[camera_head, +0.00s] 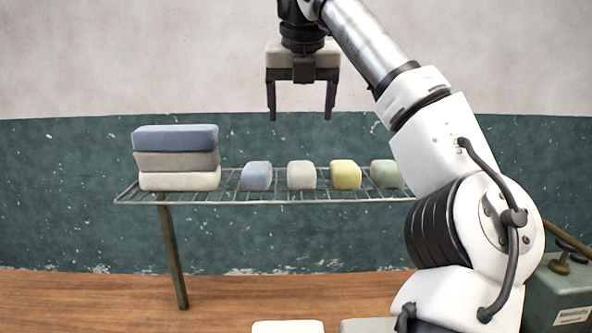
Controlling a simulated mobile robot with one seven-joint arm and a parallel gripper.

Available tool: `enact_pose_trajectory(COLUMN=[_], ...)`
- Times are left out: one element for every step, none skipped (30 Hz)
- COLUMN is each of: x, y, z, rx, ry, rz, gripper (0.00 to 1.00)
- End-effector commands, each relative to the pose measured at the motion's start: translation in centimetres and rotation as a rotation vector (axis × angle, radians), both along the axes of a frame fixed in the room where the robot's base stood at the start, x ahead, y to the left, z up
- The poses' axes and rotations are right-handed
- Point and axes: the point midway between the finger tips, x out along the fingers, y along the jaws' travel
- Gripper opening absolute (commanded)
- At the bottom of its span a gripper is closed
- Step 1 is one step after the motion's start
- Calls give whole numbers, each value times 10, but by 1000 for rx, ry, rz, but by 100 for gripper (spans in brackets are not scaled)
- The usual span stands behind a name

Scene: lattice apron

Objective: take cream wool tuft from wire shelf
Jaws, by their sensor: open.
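The wire shelf (232,198) holds a row of small rounded blocks. A pale greyish-cream block (301,175), which looks like the cream wool tuft, sits second from the left in that row. A blue block (256,176) is on its left and a yellow one (345,175) on its right, with narrow gaps between. My gripper (301,115) is open and empty, fingers pointing down. In the picture it is above the cream block and clear of it; the depth between them is hard to judge.
A greenish block (385,174) sits at the row's right, beside my arm. A stack of blue (175,138), grey (177,160) and cream (180,181) slabs stands at the shelf's left. A green labelled box (560,293) is at lower right. My arm hides the shelf's right end.

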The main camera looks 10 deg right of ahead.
Motion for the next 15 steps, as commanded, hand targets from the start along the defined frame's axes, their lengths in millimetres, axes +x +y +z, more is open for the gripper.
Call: enact_pose_trajectory(x=[2,3,6,8,10,14,16,18,21,22,24,26,27,28,29], y=[-1,-1,-2,-3,-3,-4,-4,-5,-5,-5,-6,-6,-6,-6,-6], z=[-8,-13,-21,-27,-33,-36,-41,-47,-54,-58,-62,-67,-70,-72,-75], rx=[-1,-2,-1,-1,-1,0,1,2,2,1,0,1,1,1,1], ry=[1,1,2,1,1,4,4,3,3,3,3,2,2,1,1], rz=[0,-1,-2,-2,-2,1,1,3,2,2,1,1,1,1,1], gripper=[76,76,76,76,76,76,76,76,76,76,76,76,76,76,76])
